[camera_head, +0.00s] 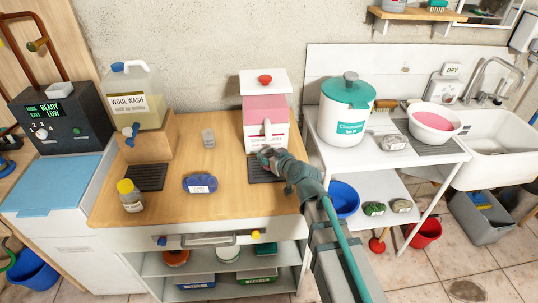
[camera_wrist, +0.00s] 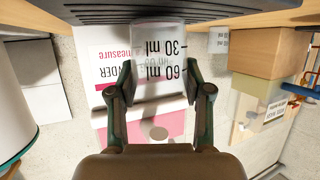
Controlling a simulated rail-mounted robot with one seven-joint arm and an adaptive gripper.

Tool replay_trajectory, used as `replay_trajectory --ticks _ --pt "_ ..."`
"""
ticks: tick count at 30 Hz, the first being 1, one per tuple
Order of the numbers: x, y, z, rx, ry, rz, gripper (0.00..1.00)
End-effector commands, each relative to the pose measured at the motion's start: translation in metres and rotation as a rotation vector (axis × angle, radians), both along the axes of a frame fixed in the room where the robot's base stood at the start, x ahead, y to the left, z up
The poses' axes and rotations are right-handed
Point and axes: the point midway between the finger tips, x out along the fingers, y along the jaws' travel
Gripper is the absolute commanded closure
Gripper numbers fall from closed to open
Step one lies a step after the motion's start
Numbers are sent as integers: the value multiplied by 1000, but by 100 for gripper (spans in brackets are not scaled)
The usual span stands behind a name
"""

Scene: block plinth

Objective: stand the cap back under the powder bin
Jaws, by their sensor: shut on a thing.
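The powder bin (camera_head: 265,108) is pink with a white lid, a red knob and a white front spout; it stands at the back right of the wooden counter. My gripper (camera_head: 268,157) is in front of its lower part, over a dark ribbed mat (camera_head: 259,175). In the wrist view, which is upside down, my gripper (camera_wrist: 159,80) is shut on a clear cap (camera_wrist: 158,47) marked 30 ml and 60 ml. The cap's base is at the mat's edge (camera_wrist: 190,14); I cannot tell whether it touches. My gripper hides the cap in the head view.
A second clear cup (camera_head: 208,138) stands left of the bin. A wool wash jug (camera_head: 135,95) sits on a wooden stand (camera_head: 150,148). A teal-lidded container (camera_head: 346,110) stands right.

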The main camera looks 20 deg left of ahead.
Motion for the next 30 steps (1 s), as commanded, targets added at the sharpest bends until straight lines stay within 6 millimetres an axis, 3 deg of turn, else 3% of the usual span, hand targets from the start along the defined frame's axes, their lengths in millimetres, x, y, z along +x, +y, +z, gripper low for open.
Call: replay_trajectory --ticks 10,11,15,30 --pt "0 0 -5 1 1 0 72" --pt "0 0 -3 1 1 0 47" --pt "0 0 -3 1 1 0 25" --pt "-4 -4 2 1 -1 0 25"
